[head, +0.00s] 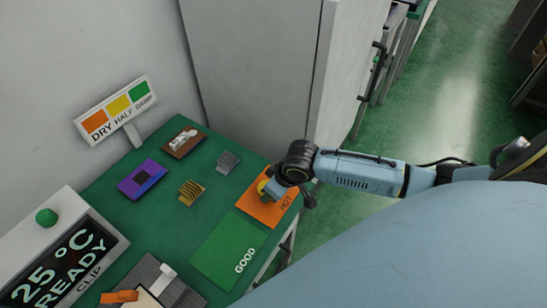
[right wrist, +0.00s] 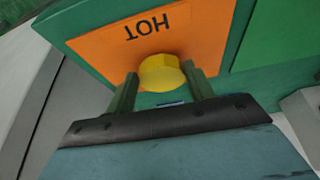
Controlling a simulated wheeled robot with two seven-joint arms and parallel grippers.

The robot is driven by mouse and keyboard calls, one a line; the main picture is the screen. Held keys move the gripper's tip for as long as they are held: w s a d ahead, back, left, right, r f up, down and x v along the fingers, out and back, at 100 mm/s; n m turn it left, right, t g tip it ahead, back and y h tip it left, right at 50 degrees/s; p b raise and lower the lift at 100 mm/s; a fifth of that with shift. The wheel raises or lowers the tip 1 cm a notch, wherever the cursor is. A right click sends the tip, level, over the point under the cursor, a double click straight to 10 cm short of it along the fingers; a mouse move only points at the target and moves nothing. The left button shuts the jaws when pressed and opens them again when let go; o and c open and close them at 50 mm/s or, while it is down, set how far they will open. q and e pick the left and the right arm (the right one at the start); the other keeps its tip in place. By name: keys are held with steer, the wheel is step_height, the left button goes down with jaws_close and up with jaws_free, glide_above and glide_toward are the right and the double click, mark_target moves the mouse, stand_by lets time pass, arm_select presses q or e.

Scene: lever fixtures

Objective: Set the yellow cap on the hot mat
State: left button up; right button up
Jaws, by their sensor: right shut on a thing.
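The orange hot mat (head: 258,212) lies at the right end of the green table, and it fills the upper part of the right wrist view (right wrist: 205,40). The yellow cap (right wrist: 162,73) is between the two fingers of my right gripper (right wrist: 163,88), which is shut on it. The cap is over the mat; I cannot tell whether it touches the surface. In the head view the cap (head: 262,187) is partly hidden by my right gripper (head: 268,188). My left gripper is not in view.
A green GOOD mat (head: 225,250) lies beside the hot mat. A purple block (head: 141,180), a yellow ribbed piece (head: 191,192), a grey ribbed piece (head: 228,162) and a brown tray (head: 177,150) stand further left. A tall grey cabinet (head: 262,70) rises behind the table.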

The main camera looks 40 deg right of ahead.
steer(key=shift+f, duration=0.3)
steer(key=o, duration=1.1)
steer(key=shift+c, duration=0.2)
steer(key=shift+r, duration=0.15)
steer(key=p+v, duration=0.2)
steer(key=v, duration=1)
steer(key=shift+w, duration=0.1)
